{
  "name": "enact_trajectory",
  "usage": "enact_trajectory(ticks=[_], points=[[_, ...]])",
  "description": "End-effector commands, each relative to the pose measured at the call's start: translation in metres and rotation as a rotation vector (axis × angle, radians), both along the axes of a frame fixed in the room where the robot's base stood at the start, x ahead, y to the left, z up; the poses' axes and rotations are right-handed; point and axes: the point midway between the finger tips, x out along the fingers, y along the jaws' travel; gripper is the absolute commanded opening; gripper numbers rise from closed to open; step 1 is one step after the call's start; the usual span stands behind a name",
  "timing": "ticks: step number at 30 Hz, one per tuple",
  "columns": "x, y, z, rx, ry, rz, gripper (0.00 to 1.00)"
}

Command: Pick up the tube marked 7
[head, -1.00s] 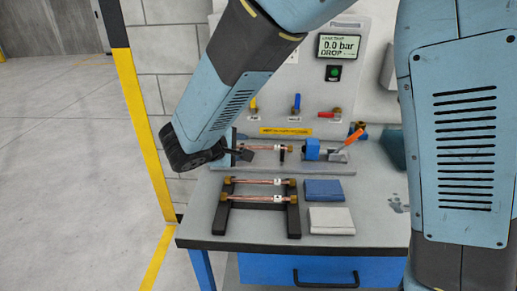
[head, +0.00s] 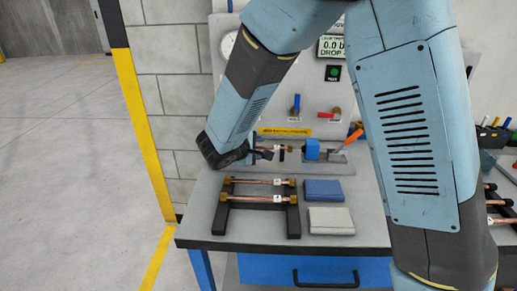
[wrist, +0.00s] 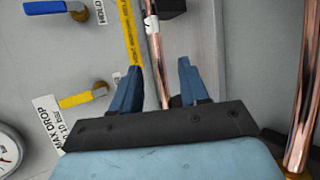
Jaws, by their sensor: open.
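A copper tube (head: 271,149) lies across the test fixture at the back of the bench. In the wrist view the tube (wrist: 156,62) runs between my fingers and carries a white label (wrist: 150,21) with a dark mark that looks like a sideways 7. My gripper (wrist: 159,64) is open, one finger on each side of the tube. I cannot tell whether they touch it. In the head view my gripper (head: 257,152) is at the fixture's left end and hides part of the tube.
Two copper tubes, a rear one (head: 250,182) and a front one (head: 250,198), lie on a black rack (head: 294,222). A blue block (head: 323,190) and a grey block (head: 331,221) are beside it. A blue clamp (head: 312,149) with an orange handle (head: 353,136) is on the fixture.

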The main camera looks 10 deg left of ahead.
Motion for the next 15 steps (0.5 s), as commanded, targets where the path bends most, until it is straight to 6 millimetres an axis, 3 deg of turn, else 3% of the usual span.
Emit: enact_trajectory(ticks=[6,13,15], points=[[0.021,-0.010,-0.014,-0.001,0.000,-0.001,0.44],[0.023,-0.011,-0.015,0.000,-0.001,0.000,0.44],[0.023,-0.011,-0.015,0.000,0.000,0.000,0.39]])
